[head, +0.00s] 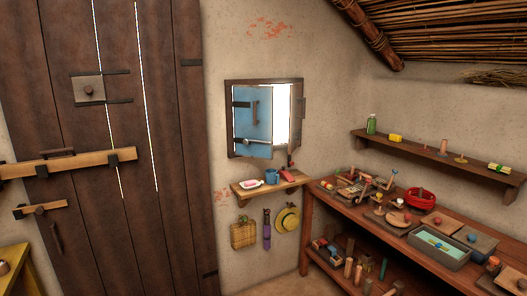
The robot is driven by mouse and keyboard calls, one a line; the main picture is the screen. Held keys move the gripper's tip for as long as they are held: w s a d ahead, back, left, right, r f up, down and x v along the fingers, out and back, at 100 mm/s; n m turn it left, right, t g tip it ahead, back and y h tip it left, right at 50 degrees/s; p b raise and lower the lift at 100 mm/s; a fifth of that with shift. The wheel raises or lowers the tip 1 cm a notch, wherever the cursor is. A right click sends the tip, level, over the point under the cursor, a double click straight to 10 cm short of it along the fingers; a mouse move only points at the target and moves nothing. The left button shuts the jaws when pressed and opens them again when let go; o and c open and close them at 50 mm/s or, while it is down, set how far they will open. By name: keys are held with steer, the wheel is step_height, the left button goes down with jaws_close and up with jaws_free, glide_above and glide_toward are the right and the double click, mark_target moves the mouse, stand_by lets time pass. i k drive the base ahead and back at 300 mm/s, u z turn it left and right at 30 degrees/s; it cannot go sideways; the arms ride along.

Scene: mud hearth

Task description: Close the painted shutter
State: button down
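The blue painted shutter (250,135) hangs in a dark wooden window frame (262,82) on the back wall. It covers the left part of the opening, and a bright gap (282,114) shows to its right, so it stands partly open. My gripper is not in view.
Below the window, a small shelf (275,186) holds a blue mug (271,175), a dish and a red item. A bag and a hat hang beneath. A cluttered workbench (340,215) stands right. A large barred plank door (130,225) fills the left.

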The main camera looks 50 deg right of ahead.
mark_target(251, 124)
steer(key=z, duration=0.1)
steer(key=i, duration=0.9)
steer(key=u, duration=0.05)
